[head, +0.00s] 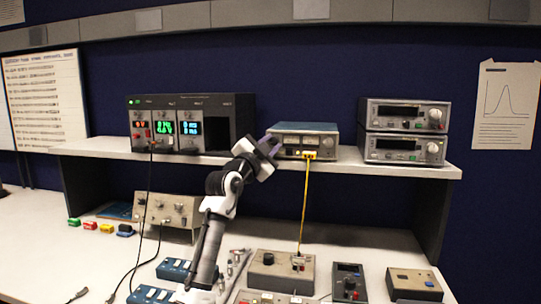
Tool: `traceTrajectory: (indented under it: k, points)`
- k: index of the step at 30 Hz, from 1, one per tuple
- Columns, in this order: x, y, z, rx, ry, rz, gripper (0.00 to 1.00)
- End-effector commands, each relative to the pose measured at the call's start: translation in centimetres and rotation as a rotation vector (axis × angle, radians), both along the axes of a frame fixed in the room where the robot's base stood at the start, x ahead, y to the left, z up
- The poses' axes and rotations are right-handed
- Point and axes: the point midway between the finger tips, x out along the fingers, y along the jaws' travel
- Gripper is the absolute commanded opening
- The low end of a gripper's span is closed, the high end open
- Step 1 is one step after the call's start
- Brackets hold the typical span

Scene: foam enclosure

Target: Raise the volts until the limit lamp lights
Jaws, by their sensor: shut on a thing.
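A grey bench instrument (320,129) with a teal top stands on the shelf, right of centre. Its front has pale meter windows and small controls, with a yellow plug (309,154) at the bottom. My gripper (275,146) is at the left end of this front, its fingers against the panel. It is shut on what appears to be a knob there, which the fingers hide. Small pale spots show low on the panel, but I cannot tell whether one is a lit limit lamp. The meter readings are too small to read.
A black rack (220,115) with red, green and blue displays stands left on the shelf (100,147). Two stacked grey units (403,132) stand right. A yellow cable (304,205) hangs to a box (281,271) on the bench. Several small boxes crowd the bench below.

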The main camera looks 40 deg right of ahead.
Motion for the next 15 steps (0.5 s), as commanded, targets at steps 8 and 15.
traceTrajectory:
  k: [8, 15]
  points:
    - [0.08, 0.04, 0.14, 0.106, -0.121, -0.001, 0.0]
    - [0.12, 0.03, 0.09, 0.148, -0.168, -0.001, 0.0]
